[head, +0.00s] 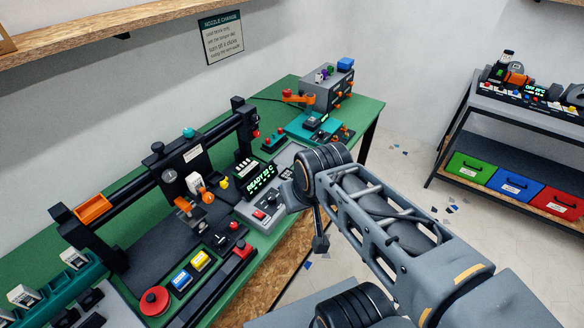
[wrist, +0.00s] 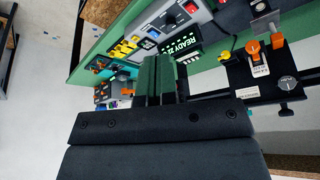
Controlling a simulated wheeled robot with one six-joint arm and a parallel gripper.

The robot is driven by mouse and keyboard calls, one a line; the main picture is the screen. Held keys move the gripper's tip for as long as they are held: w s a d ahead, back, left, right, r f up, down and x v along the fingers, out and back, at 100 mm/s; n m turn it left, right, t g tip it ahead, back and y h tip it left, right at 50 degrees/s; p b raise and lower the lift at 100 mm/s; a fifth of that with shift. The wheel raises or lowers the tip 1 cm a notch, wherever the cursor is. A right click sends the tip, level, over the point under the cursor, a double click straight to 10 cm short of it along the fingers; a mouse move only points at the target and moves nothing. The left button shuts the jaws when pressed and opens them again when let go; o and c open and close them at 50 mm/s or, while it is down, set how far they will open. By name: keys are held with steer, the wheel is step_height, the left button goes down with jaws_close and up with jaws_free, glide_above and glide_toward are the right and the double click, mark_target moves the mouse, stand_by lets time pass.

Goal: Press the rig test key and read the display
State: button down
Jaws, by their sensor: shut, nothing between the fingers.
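A display (head: 262,180) on the bench shows green text that looks like "READY 23 C". It also shows, sideways, in the wrist view (wrist: 182,45), just beyond my fingers. Beside it is a grey control box (head: 270,207) with a red switch (head: 258,214) and dark controls. I cannot tell which control is the rig test key; small labels are unreadable. My gripper (wrist: 159,62) is shut and empty, its green-sided fingers over the bench near the display. In the head view my wrist hides most of the gripper. I cannot tell whether the fingertips touch anything.
A printer frame with a black gantry (head: 182,160) stands left of the display. A red mushroom button (head: 154,300) and blue and yellow keys (head: 199,260) sit in front. A teal station (head: 318,128) stands beyond. A shelf rack (head: 520,110) with coloured bins is at right.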

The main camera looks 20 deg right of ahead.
steer(key=w+d+f+m+g+y+p, duration=0.15)
steer(key=w+m+y, duration=0.25)
steer(key=w+m, duration=0.65)
steer(key=w+d+f+m+t+y, duration=0.1)
steer(key=w+d+f+m, duration=0.2)
steer(key=w, duration=0.4)
steer(key=w+d+f+m+t+y, duration=0.1)
steer(key=w+d+f+m+t, duration=0.1)
steer(key=w+d+f+m, duration=0.2)
steer(key=w+d+f, duration=0.2)
steer(key=w, duration=0.1)
steer(key=shift+d+f+y, duration=0.15)
steer(key=shift+d+y, duration=0.1)
steer(key=shift+y, duration=0.05)
steer(key=shift+m+t, duration=0.25)
step_height(320, 180, down, 8)
steer(key=b, duration=0.5)
steer(key=shift+r, duration=0.25)
steer(key=shift+f+b, duration=0.65)
steer(key=shift+f, duration=0.05)
